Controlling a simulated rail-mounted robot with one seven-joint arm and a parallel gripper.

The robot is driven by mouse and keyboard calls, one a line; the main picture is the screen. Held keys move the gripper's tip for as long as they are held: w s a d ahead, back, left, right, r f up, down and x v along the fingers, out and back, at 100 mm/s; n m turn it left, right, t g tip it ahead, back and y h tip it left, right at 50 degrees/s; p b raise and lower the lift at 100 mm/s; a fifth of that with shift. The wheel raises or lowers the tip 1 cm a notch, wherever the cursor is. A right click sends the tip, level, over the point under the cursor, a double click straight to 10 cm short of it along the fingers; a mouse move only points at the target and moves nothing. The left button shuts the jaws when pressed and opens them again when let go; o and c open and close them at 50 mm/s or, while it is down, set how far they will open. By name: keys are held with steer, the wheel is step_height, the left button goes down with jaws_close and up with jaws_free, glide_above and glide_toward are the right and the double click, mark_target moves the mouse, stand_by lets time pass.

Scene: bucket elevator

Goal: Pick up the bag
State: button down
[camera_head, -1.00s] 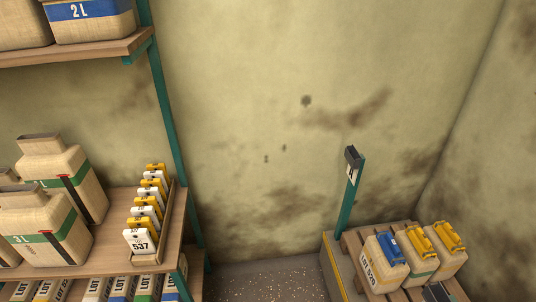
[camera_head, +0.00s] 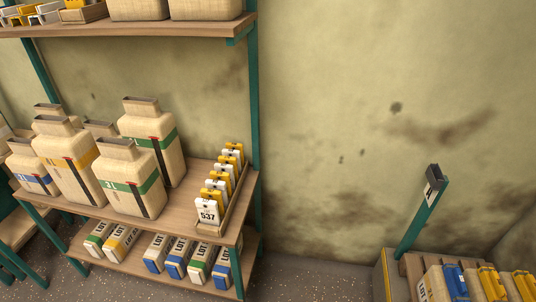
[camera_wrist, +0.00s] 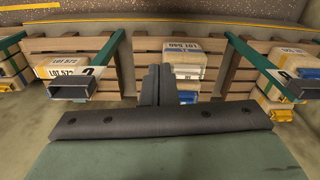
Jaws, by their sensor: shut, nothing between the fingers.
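My gripper (camera_wrist: 158,85) shows only in the wrist view, with its two dark fingers together and nothing between them. Behind the fingers, a cream bag marked LOT 540 (camera_wrist: 183,58) sits on wooden slats, partly hidden by them. A bag marked LOT 572 (camera_wrist: 62,70) is to its left. In the head view, tan bags with coloured bands stand on the middle shelf, including a front green-banded bag (camera_head: 128,170) and an orange-banded bag (camera_head: 68,165). Smaller LOT bags lie on the shelf below, including a blue-ended one (camera_head: 176,258). I cannot tell which bag the task means.
A pallet (camera_head: 412,262) at the lower right holds bags with blue and yellow clips. A teal post (camera_head: 424,215) stands by it. A rack of numbered tags (camera_head: 218,190) is at the middle shelf's right end. Floor (camera_head: 315,280) between shelf and pallet looks clear.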

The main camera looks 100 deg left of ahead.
stand_by(0.4)
steer(key=shift+c, duration=1)
jaws_free()
steer(key=shift+s, duration=0.15)
